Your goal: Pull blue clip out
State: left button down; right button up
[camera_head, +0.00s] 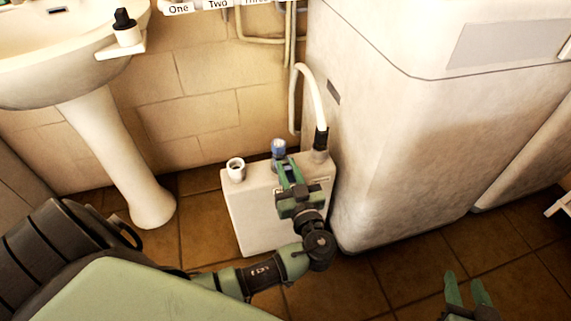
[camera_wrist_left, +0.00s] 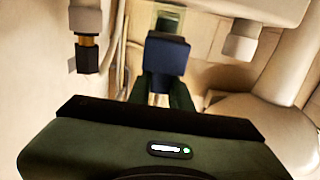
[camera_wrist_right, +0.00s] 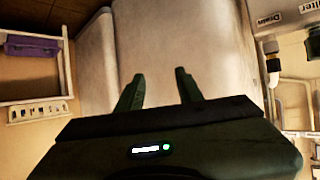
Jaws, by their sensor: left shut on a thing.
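The blue clip (camera_head: 278,147) stands up from the middle of the top of a white box (camera_head: 245,205). It shows large and dark blue in the left wrist view (camera_wrist_left: 167,55), with a metallic stem below it. My left gripper (camera_head: 288,170) is over the box top, with its fingers shut on the blue clip. The fingers partly hide the stem, so I cannot tell how deep it sits. My right gripper (camera_head: 467,288) is open and empty at the lower right, away from the box; its spread fingers show in the right wrist view (camera_wrist_right: 158,88).
A white hose (camera_head: 314,95) with a black connector (camera_head: 321,138) joins the box at the right. A white open port (camera_head: 236,169) is at its left. A large white cabinet (camera_head: 400,130) stands close on the right, and a washbasin pedestal (camera_head: 120,150) on the left.

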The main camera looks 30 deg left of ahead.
pick_arm(q)
jog(key=c, duration=1.6)
grip_release()
jog(key=shift+s+d+f, duration=0.1)
jog(key=shift+d, duration=0.05)
jog(key=o, duration=0.3)
pick_arm(e)
jog(key=shift+d, duration=0.1)
pick_arm(q)
jog(key=v, duration=0.8)
pick_arm(e)
jog(key=shift+s+d+f+g, duration=0.3)
jog(key=shift+s+f+g, duration=0.35)
jog(key=shift+f, duration=0.1)
